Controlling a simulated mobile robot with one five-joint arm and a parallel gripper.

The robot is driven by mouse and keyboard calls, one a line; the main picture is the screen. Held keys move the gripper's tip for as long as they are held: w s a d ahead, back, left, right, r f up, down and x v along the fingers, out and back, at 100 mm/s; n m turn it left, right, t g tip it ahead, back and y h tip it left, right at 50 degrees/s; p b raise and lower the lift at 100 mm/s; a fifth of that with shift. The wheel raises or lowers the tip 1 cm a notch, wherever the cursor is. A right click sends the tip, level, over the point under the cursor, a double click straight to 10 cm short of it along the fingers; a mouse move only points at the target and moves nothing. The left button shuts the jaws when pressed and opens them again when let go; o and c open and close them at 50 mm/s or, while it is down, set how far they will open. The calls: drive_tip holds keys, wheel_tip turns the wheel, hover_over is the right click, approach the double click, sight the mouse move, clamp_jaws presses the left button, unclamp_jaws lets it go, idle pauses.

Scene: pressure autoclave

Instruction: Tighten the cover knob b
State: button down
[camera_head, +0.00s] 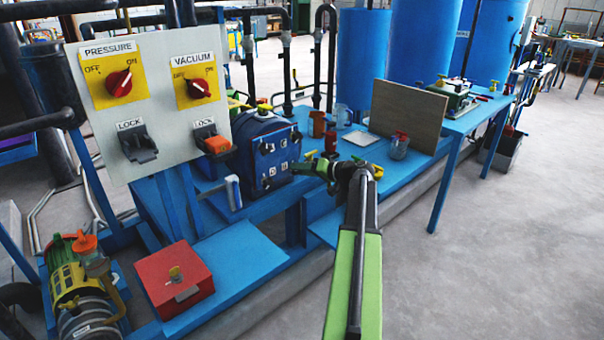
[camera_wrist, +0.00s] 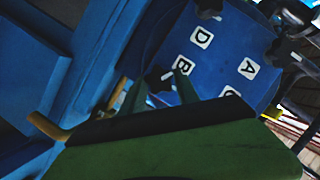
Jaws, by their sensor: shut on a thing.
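The blue autoclave (camera_head: 262,150) stands on the blue bench with its lettered cover (camera_head: 284,160) facing my arm. In the wrist view the cover (camera_wrist: 232,45) carries labels D, B, A and a partly hidden C. Cover knob b (camera_wrist: 158,79), dark and lobed, sits beside the B label (camera_wrist: 183,65). My gripper (camera_head: 308,164) is at the cover's right side in the head view. In the wrist view its green fingers (camera_wrist: 160,92) lie on either side of knob b, shut on it. My green gripper body hides the lower part of the cover.
Other dark knobs show near D (camera_wrist: 208,8) and near A (camera_wrist: 279,50). A yellowish handle (camera_wrist: 48,126) is at the lower left of the wrist view. Cups and a wooden board (camera_head: 408,115) stand right of the autoclave. The switch panel (camera_head: 150,95) is left; open floor lies right.

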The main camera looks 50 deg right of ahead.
drive_tip(key=shift+d+f+m+t+y+b, duration=0.15)
drive_tip(key=shift+m+t+y+b, duration=0.4)
drive_tip(key=shift+m+b, duration=1.1)
drive_tip(key=shift+a+f+m+t+y+b, duration=0.15)
drive_tip(key=shift+m+t+y+b, duration=0.4)
drive_tip(key=shift+m+b, duration=1.15)
drive_tip(key=shift+d+f+m+t+y+b, duration=0.1)
drive_tip(key=shift+f+m+t+y+b, duration=0.15)
drive_tip(key=shift+m+t+b, duration=1)
drive_tip(key=shift+r+m+g, duration=0.15)
drive_tip(key=shift+m+g, duration=0.2)
drive_tip(key=shift+m, duration=0.45)
drive_tip(key=c, duration=0.9)
unclamp_jaws()
